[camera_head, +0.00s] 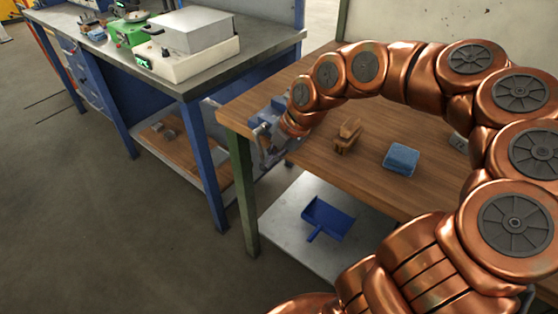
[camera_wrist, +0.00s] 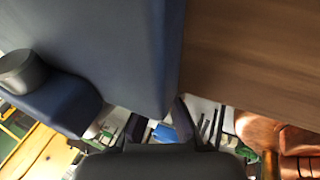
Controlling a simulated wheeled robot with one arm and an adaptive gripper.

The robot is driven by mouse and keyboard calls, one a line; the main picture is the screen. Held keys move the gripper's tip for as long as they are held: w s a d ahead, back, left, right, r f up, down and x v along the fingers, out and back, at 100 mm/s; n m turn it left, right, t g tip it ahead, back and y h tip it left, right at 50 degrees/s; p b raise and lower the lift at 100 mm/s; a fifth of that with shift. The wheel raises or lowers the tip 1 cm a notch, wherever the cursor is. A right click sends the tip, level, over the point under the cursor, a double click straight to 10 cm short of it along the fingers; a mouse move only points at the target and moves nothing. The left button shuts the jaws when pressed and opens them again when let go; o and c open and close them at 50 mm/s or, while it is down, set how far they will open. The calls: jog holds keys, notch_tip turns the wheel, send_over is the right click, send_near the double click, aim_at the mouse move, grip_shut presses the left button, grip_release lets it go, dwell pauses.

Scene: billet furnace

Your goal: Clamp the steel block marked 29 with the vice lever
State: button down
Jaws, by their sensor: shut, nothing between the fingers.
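The blue vice (camera_head: 277,108) is mounted at the left end of the wooden workbench, partly hidden by my arm. Its blue body (camera_wrist: 100,45) fills the upper left of the wrist view, with a grey round end (camera_wrist: 22,72) at the far left. The metal lever (camera_head: 262,128) seems to show at the vice's front; its exact angle is unclear. My gripper (camera_head: 271,152) points down beside the vice, just off the bench end. In the wrist view my gripper (camera_wrist: 158,128) is shut and holds nothing. Contact with the lever cannot be told. No block marked 29 is readable.
On the wooden bench (camera_head: 428,188) lie a wooden brush (camera_head: 347,135), a blue cloth or sponge (camera_head: 401,158) and a pale item (camera_head: 459,142) partly behind my arm. A blue dustpan (camera_head: 327,218) lies on the lower shelf. A blue-legged bench (camera_head: 215,75) stands close on the left.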

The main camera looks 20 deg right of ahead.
jog(key=shift+w+a+f, duration=0.1)
dwell(0.7)
jog(key=v, duration=1.2)
jog(key=shift+s, duration=0.25)
jog(key=shift+f, duration=0.1)
